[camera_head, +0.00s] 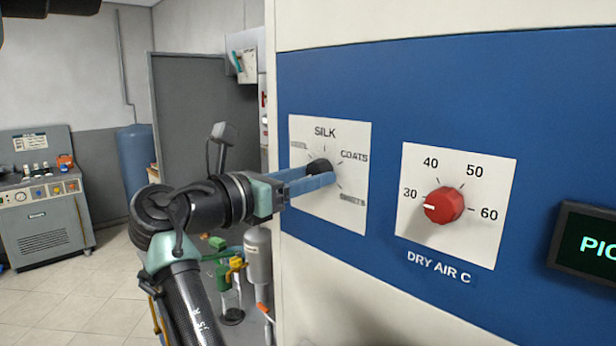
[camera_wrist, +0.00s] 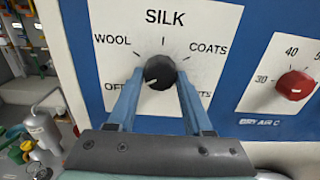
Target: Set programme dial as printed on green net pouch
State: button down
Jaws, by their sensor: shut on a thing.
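The programme dial (camera_head: 319,167) is a black knob on a white plate on the blue panel. In the wrist view the same knob (camera_wrist: 160,71) sits amid the labels OFF, WOOL, SILK and COATS, with one at lower right partly hidden by a finger. A faint pale mark on the knob seems to point lower left, towards OFF. My gripper (camera_head: 322,177) reaches in from the left, its blue fingers shut on the knob's two sides; the wrist view shows the fingers (camera_wrist: 159,84) from behind. I cannot make out the green net pouch.
A red dry air dial (camera_head: 444,205) is right of the programme dial, pointing near 30. A dark display (camera_head: 588,243) juts out at the far right. Below my arm stand a grey cylinder (camera_head: 258,256) and green and yellow items. Another machine (camera_head: 45,215) stands far left.

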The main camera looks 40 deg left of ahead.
jog(key=shift+m, duration=0.3)
jog(key=m+b, duration=0.7)
jog(key=m, duration=1.5)
jog(key=shift+a+m, duration=0.1)
jog(key=shift+m, duration=0.2)
jog(key=m+b, duration=0.1)
jog(key=m, duration=0.3)
jog(key=shift+m+b, duration=0.3)
jog(key=shift+b, duration=0.1)
jog(key=shift+m+b, duration=1.2)
jog(key=shift+m, duration=2.8)
